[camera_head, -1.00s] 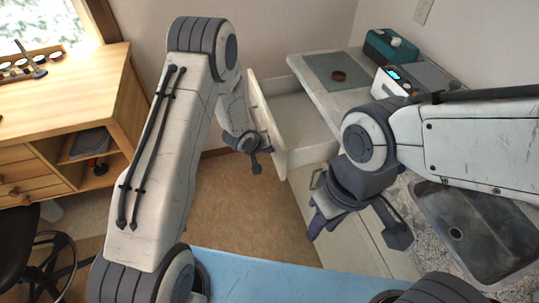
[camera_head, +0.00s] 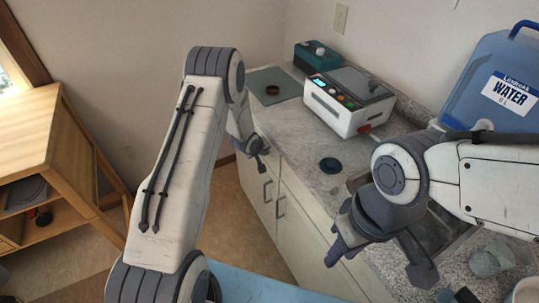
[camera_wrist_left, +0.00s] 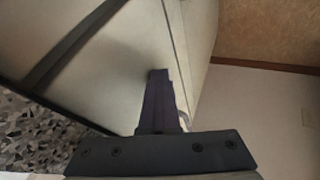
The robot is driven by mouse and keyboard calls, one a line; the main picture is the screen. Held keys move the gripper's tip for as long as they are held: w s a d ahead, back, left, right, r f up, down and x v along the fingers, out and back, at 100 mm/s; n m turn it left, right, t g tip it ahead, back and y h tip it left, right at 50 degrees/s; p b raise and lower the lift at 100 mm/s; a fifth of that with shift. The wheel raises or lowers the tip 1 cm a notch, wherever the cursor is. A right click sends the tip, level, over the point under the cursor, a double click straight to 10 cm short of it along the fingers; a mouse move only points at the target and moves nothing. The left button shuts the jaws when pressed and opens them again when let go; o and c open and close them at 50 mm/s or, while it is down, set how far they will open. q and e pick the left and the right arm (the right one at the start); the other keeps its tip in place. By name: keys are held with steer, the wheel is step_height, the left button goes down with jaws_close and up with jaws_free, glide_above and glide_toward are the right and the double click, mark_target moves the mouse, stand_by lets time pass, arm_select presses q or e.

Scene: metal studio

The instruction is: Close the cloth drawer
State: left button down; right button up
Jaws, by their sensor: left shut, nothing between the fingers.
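The drawer belongs to the pale cabinet (camera_head: 312,243) under the grey counter. Its front, at the cabinet's far end by my left gripper, no longer sticks out and looks flush or nearly so; my arm partly hides it, so a small gap cannot be ruled out. My left gripper (camera_head: 260,160) is shut and empty, close to the far end of the cabinet front. In the left wrist view its dark fingers (camera_wrist_left: 160,100) lie over a pale panel (camera_wrist_left: 110,65); I cannot tell if they touch it. My right gripper (camera_head: 380,262) is open and empty over the counter's near part.
On the counter (camera_head: 292,135) stand a white device with buttons (camera_head: 345,103), a teal box (camera_head: 313,58), a dark round lid (camera_head: 330,165) and a blue water jug (camera_head: 490,80). A wooden desk (camera_head: 50,150) stands left. The floor between is clear.

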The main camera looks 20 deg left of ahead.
arm_select(q)
steer(key=shift+w+d+r, duration=0.1)
steer(key=shift+w+d, duration=0.1)
steer(key=shift+w, duration=0.05)
steer(key=s+a+r, duration=0.4)
steer(key=s+r, duration=0.4)
steer(key=s, duration=0.1)
steer(key=s+d+r+m+g, duration=0.3)
steer(key=s+d+r+m, duration=0.4)
steer(key=s+d+r, duration=0.65)
steer(key=s+d+r+m+g, duration=0.2)
steer(key=s+d+m, duration=0.1)
steer(key=s, duration=0.7)
steer(key=s+d+r+m+g, duration=0.2)
steer(key=s+d+m, duration=0.2)
steer(key=s, duration=0.6)
steer(key=shift+s+r+m+p, duration=0.25)
steer(key=shift+s+m+p, duration=0.15)
steer(key=shift+m, duration=0.1)
